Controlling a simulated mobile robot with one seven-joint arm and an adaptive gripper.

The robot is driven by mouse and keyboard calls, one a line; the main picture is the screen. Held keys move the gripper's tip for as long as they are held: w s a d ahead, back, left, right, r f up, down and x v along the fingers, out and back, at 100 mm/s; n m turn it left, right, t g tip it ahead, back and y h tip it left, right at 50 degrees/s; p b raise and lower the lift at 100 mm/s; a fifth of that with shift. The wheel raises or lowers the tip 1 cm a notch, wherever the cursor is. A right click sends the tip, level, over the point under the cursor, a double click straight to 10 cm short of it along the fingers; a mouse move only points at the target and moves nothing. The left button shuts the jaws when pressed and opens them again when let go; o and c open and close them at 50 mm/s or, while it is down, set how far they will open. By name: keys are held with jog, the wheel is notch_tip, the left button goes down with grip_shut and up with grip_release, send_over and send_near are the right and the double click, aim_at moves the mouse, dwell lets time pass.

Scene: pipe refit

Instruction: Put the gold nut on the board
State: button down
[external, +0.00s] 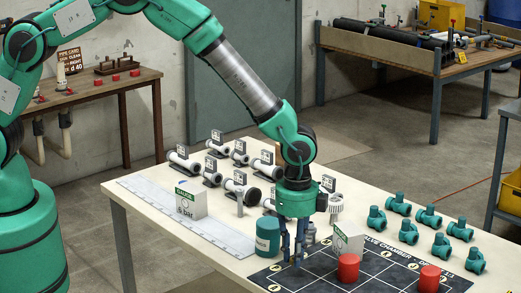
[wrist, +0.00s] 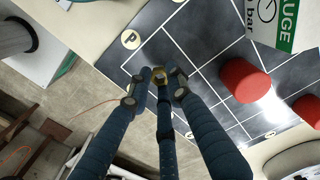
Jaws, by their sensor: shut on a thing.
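The gold nut (wrist: 157,73) shows small between my fingertips in the wrist view. My gripper (wrist: 157,80) is shut on it, with three dark blue fingers drawn together. In the external view my gripper (external: 296,258) points straight down over the near left part of the board (external: 390,273). The board (wrist: 195,35) is dark with white grid lines and round yellow lettered marks. I cannot tell whether the nut touches the board or hangs just above it. In the external view the nut is too small to make out clearly.
Red cylinders (external: 348,267) stand on the board, right of my gripper. A teal can (external: 267,237) stands just left of my gripper. Green valves (external: 408,232) sit at the right, white pipe fittings (external: 184,160) at the back.

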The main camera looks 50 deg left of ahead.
jog(key=shift+w+d, duration=0.45)
jog(key=shift+w, duration=0.05)
jog(key=shift+f+b, duration=0.3)
jog(key=shift+f, duration=1.45)
jog(key=shift+f, duration=0.1)
jog(key=c, duration=1.6)
grip_release()
notch_tip(320, 180, up, 12)
jog(key=shift+r+p, duration=0.1)
jog(key=shift+p, duration=0.7)
